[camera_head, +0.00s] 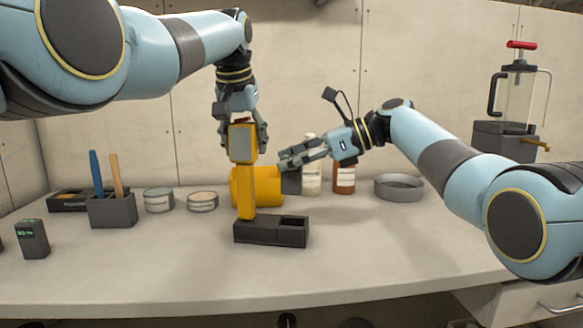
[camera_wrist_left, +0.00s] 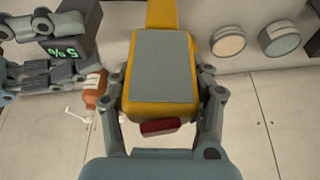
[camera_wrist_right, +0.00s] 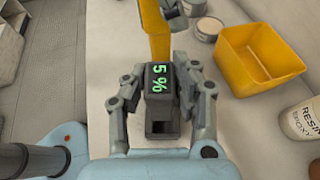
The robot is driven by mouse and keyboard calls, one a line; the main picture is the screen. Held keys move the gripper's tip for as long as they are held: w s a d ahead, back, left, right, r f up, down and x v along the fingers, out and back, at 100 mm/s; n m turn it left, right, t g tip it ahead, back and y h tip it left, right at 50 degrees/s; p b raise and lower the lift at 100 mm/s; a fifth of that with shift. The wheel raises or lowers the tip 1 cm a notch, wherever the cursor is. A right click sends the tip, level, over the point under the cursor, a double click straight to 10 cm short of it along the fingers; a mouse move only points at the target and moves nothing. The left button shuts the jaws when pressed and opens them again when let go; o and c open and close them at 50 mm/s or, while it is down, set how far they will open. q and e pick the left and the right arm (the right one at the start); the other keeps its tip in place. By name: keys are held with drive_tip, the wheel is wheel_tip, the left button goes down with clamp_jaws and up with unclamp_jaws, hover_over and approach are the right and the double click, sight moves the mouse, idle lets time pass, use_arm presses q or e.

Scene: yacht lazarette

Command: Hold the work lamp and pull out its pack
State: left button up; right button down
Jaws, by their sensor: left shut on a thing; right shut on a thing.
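The yellow work lamp (camera_head: 246,185) has a grey panel and hangs upright, handle down. My left gripper (camera_head: 242,135) is shut on its head; the left wrist view shows the grey panel of the lamp (camera_wrist_left: 160,70) between the fingers. My right gripper (camera_head: 303,157) is shut on a dark grey pack (camera_head: 291,182) to the right of the lamp's handle. In the right wrist view the pack (camera_wrist_right: 161,90) reads 5 % in green. The pack appears apart from the lamp in the head and left wrist views. The handle's lower end overlaps the dark two-bay block; contact is unclear.
The dark block (camera_head: 271,241) has an open right bay. Another dark unit with a green display (camera_head: 32,238) stands at left. A tool holder (camera_head: 112,211), tins (camera_head: 203,201), a yellow bin (camera_wrist_right: 258,60), bottles (camera_head: 344,178) and a grey dish (camera_head: 399,188) stand behind. The front right is clear.

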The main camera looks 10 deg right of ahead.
use_arm(q)
drive_tip(key=o, duration=1.5)
